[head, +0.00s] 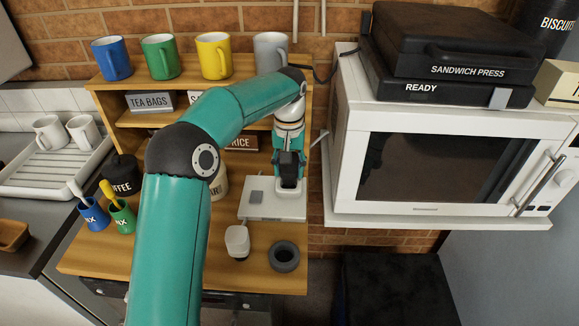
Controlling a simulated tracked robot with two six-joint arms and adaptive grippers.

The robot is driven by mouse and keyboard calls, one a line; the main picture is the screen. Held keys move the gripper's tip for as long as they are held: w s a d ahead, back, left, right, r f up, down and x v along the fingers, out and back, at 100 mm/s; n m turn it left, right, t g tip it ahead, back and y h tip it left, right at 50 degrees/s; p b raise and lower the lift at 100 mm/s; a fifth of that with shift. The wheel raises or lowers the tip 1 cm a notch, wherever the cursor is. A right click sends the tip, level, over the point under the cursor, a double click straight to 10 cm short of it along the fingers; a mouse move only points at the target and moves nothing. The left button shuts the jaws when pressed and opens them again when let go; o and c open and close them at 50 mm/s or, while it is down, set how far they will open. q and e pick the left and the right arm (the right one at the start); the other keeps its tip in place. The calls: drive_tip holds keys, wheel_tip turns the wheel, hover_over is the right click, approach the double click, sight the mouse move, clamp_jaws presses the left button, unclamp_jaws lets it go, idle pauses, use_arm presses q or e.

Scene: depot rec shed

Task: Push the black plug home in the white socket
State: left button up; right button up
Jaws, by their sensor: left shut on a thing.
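The white socket (270,211) is a flat white box with a grey switch, lying on the wooden shelf unit's lower top. My left gripper (289,178) points down over the right part of the socket and is shut. The black plug is between its dark fingers, low against the socket. The plug can hardly be told from the fingers, and I cannot tell whether it is fully seated. My right gripper is not in view.
A small white-topped container (237,240) and a dark ring (284,257) lie in front of the socket. Several mugs (214,55) line the shelf above.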

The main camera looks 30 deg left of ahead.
use_arm(q)
drive_tip(key=shift+f+b, duration=0.6)
drive_tip(key=shift+f, duration=0.55)
drive_tip(key=o, duration=1.2)
drive_tip(key=shift+o, duration=0.2)
wheel_tip(320, 180, up, 12)
drive_tip(key=shift+f, duration=0.1)
